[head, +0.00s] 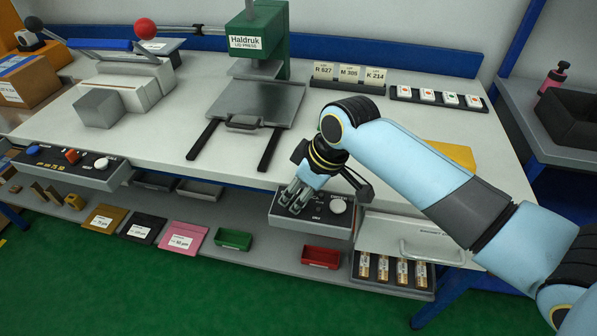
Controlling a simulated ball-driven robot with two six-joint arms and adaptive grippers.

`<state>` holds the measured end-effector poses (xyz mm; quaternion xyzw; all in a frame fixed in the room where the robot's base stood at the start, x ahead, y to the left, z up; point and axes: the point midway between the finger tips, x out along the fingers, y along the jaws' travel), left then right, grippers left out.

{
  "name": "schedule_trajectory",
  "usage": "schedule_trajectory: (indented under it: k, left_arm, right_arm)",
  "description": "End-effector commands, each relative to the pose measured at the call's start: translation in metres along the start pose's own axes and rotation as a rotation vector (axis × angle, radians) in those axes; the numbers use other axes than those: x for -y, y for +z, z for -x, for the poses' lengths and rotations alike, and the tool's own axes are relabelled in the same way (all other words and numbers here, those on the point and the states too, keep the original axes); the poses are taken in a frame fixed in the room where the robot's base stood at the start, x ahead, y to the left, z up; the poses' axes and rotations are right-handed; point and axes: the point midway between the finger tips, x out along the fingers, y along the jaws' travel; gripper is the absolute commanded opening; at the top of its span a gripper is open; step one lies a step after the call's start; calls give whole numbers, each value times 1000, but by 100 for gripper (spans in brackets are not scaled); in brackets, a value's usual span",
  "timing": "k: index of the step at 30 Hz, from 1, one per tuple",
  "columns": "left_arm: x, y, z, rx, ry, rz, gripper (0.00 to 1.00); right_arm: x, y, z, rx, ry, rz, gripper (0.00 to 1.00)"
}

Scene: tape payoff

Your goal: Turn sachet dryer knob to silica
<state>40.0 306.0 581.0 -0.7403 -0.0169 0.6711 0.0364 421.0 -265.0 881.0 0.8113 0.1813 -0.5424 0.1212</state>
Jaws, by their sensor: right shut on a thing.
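The sachet dryer's dark control panel (316,221) is on a grey box at the table's front edge, right of centre. A round white button or knob (338,206) shows on its right half. My right gripper (292,203) points down over the panel's left half, its fingers shut on the dryer knob. The fingers cover that knob, so its pointer and setting cannot be read. The panel's markings are too small to read. To the right is the dryer's pale front with a curved handle (431,256). My left gripper is not in view.
A tray of several small tubes (388,281) sits below the handle. Red (321,257) and green (233,239) bins lie on the lower shelf. The green lid press (258,40) stands behind. A second control panel (66,165) is at the left front.

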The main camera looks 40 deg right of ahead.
Motion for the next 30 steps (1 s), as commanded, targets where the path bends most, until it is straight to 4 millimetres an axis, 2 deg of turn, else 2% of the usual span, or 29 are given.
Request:
schedule_trajectory:
  k: [1,3,12,21,30]
  left_arm:
    - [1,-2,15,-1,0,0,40]
    - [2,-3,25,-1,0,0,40]
    - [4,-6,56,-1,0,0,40]
    - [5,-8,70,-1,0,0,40]
    - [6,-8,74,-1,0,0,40]
  right_arm:
    - [2,-3,7,1,14,-41,6]
    - [2,-3,6,1,39,-101,6]
    - [2,-3,4,0,132,-322,6]
    - [2,-2,2,-1,187,-452,6]
    - [2,-2,0,-3,204,-493,6]
